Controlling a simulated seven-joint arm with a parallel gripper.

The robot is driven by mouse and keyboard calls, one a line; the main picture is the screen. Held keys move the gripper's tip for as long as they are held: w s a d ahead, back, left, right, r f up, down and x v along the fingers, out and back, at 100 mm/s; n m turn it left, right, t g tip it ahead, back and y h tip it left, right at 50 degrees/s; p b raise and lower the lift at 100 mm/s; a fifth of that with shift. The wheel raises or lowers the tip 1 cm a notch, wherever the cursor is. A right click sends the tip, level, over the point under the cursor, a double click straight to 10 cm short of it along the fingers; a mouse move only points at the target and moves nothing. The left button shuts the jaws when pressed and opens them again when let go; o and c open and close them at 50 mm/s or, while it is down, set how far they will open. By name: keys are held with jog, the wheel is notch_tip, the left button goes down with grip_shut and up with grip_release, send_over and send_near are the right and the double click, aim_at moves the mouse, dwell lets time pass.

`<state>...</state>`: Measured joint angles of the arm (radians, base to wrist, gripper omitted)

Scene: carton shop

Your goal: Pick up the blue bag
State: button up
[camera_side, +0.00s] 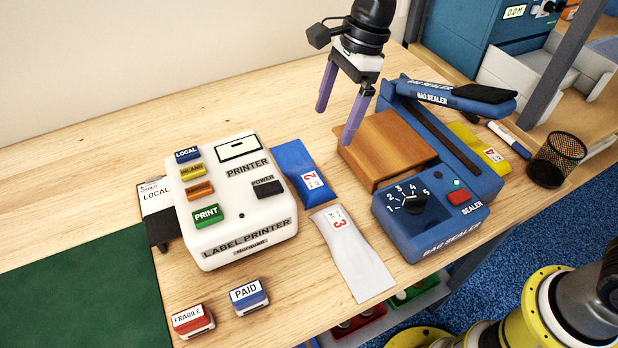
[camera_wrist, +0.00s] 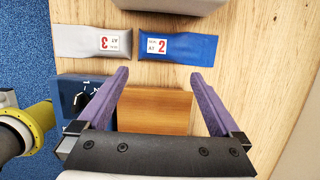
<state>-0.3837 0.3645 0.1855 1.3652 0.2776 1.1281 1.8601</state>
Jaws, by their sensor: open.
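The blue bag (camera_side: 300,172) lies flat on the table between the label printer and the bag sealer, with a white label marked with a red 2. It also shows in the wrist view (camera_wrist: 190,49) at the top, beyond my fingertips. My gripper (camera_side: 336,124) is open and empty, its two purple fingers above and around the sealer's wooden block, to the right of the blue bag. In the wrist view my gripper (camera_wrist: 163,82) has its fingers spread wide, with the wooden block between them and the bag ahead.
A white bag (camera_side: 352,255) marked 3 lies close to the blue bag's near end. The label printer (camera_side: 232,200) stands left, the bag sealer (camera_side: 430,215) with its wooden block (camera_side: 385,148) right. A yellow bag (camera_side: 480,150) lies behind the sealer. Bare table lies behind the blue bag.

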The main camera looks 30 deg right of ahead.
aim_at(312, 180)
jog(key=x, duration=1.4)
jog(key=shift+s+a, duration=0.15)
jog(key=shift+s, duration=0.2)
jog(key=c, duration=1.1)
